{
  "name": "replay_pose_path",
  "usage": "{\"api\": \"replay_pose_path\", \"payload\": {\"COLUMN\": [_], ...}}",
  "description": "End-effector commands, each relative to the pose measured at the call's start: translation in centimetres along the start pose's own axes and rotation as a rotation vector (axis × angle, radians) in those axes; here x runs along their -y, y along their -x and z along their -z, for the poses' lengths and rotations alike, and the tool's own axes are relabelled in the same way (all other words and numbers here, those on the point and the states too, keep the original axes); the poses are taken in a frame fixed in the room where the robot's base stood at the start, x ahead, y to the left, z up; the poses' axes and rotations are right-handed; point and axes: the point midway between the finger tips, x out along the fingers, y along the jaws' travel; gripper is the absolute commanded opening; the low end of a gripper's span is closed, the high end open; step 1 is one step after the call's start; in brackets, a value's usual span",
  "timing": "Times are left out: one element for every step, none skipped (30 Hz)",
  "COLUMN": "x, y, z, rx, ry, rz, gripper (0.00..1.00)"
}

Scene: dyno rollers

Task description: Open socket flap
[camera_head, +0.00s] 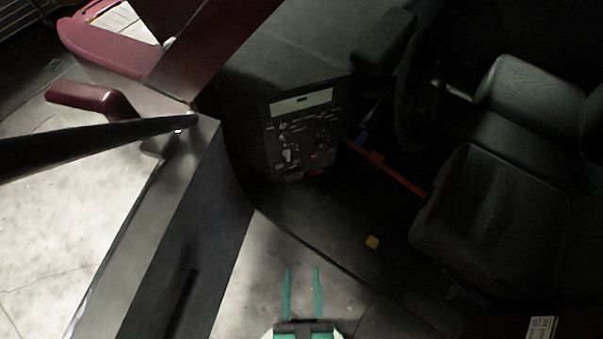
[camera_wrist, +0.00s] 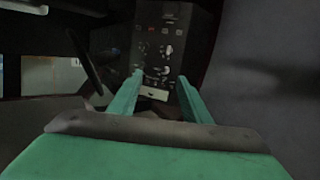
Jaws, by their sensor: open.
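My gripper (camera_head: 302,270) is open and empty at the bottom of the head view, its two teal fingers apart. In the wrist view the fingers (camera_wrist: 160,76) point at a dark control panel (camera_wrist: 181,50), which appears upside down there. In the head view this panel (camera_head: 273,155) is the end of the dark dashboard, beyond the fingertips and apart from them. It carries several knobs and switches, a pale strip (camera_head: 301,102) near its top and a small red part (camera_head: 315,155) low down. I cannot tell which part is the socket flap; the panel is dark and small.
A dark door (camera_head: 180,220) stands open at the left. A steering wheel (camera_head: 412,90) and black seats (camera_head: 490,215) are at the right. An orange-red bar (camera_head: 395,175) lies right of the panel. Pale ground shows around the gripper.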

Motion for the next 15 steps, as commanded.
{"api": "replay_pose_path", "payload": {"x": [-0.3, -0.4, -0.6, -0.7, -0.8, -1.0, -1.1, -1.2, -1.3, -1.3, -1.4, -1.5, -1.5, -1.5, -1.6], "y": [-1.4, -2.1, -3.2, -4.0, -4.8, -6.0, -6.9, -7.8, -9.0, -9.9, -10.9, -12.2, -13.1, -14.1, -15.5], "z": [-1.0, -1.6, -2.3, -2.9, -3.5, -4.2, -4.8, -5.3, -6.0, -6.6, -7.1, -7.7, -8.2, -8.7, -9.4], "rx": [-0.028, -0.044, -0.067, -0.083, -0.098, -0.118, -0.130, -0.143, -0.159, -0.169, -0.179, -0.191, -0.198, -0.205, -0.212], "ry": [0.008, 0.013, 0.019, 0.023, 0.028, 0.033, 0.036, 0.039, 0.042, 0.045, 0.048, 0.049, 0.051, 0.051, 0.053], "rz": [-0.002, -0.001, 0.003, 0.006, 0.011, 0.019, 0.025, 0.033, 0.045, 0.055, 0.065, 0.081, 0.092, 0.106, 0.123], "gripper": [0.44, 0.44, 0.44, 0.44, 0.44, 0.44, 0.44, 0.44, 0.44, 0.44, 0.44, 0.44, 0.44, 0.44, 0.44]}}
